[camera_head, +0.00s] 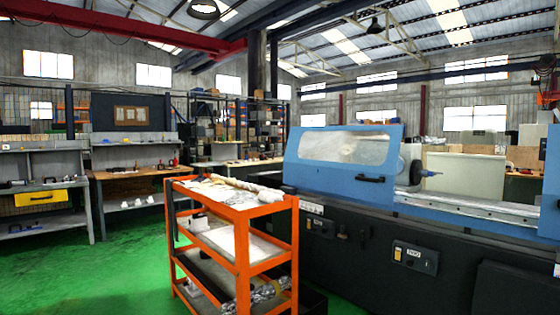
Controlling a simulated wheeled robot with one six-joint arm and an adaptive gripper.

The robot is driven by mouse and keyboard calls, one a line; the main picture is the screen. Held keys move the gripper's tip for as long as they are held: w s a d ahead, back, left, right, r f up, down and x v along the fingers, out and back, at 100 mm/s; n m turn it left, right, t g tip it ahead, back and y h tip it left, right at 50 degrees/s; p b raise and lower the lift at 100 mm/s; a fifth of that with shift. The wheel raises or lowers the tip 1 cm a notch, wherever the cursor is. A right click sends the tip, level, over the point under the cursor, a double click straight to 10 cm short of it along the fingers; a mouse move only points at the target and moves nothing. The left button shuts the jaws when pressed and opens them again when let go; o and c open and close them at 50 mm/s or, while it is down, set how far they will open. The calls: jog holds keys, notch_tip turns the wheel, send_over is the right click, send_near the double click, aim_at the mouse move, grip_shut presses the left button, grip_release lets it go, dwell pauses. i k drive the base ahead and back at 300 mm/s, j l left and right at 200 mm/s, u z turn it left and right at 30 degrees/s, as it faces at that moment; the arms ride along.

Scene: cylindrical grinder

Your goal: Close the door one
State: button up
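A large grinder with a black base (385,235) and blue panels stands on the right side of the head view. A blue sliding door (310,150) with a clear window (343,147) covers the left part of its working space. A dark handle (370,179) sits low on the door's right side. To the right of the door the machine is open, and a round wheel-like part (417,172) shows there. Another blue panel (551,175) stands at the right picture edge, partly cut off. My gripper is not in view.
An orange shelf cart (243,245) with papers and long parts stands in front of the machine's left end. Workbenches (130,172) line the left and back. Green floor (130,250) is free at the left.

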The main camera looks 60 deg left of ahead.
aim_at(373, 180)
jog(key=u, duration=1.8)
jog(key=i+l, duration=0.1)
jog(key=i, duration=0.45)
jog(key=i+l+u, duration=0.1)
jog(key=i, duration=0.4)
jog(key=i+l+u, duration=0.1)
jog(key=i, duration=0.45)
jog(key=i+l, duration=0.25)
jog(key=i, duration=0.25)
jog(key=i+l+u, duration=0.1)
jog(key=i, duration=0.45)
jog(key=i+l, duration=0.3)
jog(key=i, duration=0.2)
jog(key=i+l+u, duration=0.1)
jog(key=i+l, duration=0.15)
jog(key=i, duration=0.25)
